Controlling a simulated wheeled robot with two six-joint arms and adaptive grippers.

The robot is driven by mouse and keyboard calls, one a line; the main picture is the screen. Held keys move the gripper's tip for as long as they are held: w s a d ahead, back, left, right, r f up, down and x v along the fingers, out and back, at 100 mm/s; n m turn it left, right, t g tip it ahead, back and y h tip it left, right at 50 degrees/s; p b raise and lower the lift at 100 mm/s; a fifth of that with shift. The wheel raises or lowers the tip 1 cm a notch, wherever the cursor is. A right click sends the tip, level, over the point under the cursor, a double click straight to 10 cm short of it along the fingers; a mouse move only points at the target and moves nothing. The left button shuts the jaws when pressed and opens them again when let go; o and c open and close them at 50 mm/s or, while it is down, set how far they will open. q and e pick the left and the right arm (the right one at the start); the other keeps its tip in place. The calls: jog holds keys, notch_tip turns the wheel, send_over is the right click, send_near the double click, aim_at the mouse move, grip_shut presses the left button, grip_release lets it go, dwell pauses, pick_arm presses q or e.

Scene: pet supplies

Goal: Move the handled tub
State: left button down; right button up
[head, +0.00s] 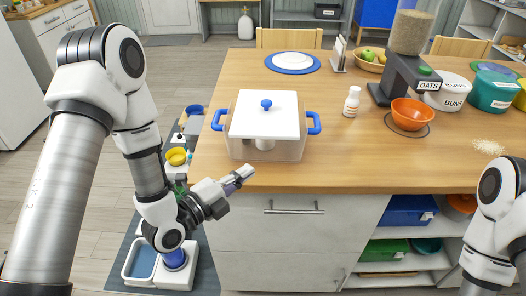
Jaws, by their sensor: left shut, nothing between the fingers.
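The handled tub (289,148) stands on the wooden table near its front left edge. It is a clear box with a white lid (264,124), a blue knob on top and a blue handle at each side. Something pale shows inside it.
A small white bottle (352,102) stands right of the tub. Further right are an orange bowl (411,113), an oats dispenser (408,33) and a white buns container (449,95). A blue-rimmed plate (292,63) lies behind. The table's front middle is clear.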

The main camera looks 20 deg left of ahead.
aim_at(275, 142)
pick_arm(q)
jog(key=b+x, duration=0.6)
jog(key=b, duration=0.1)
jog(key=shift+w+d+b, duration=0.2)
jog(key=shift+b, duration=0.1)
jog(key=w, duration=0.1)
jog(key=w+a, duration=0.1)
jog(key=w, duration=0.1)
jog(key=shift+w+f+p, duration=0.1)
jog(key=shift+w+p, duration=0.25)
jog(key=shift+p, duration=0.05)
jog(key=shift+w+a, duration=0.2)
jog(key=shift+d, duration=0.1)
pick_arm(e)
notch_tip(275, 142, down, 9)
jog(key=shift+s, duration=0.15)
jog(key=shift+d, duration=0.1)
pick_arm(q)
jog(key=shift+w, duration=0.1)
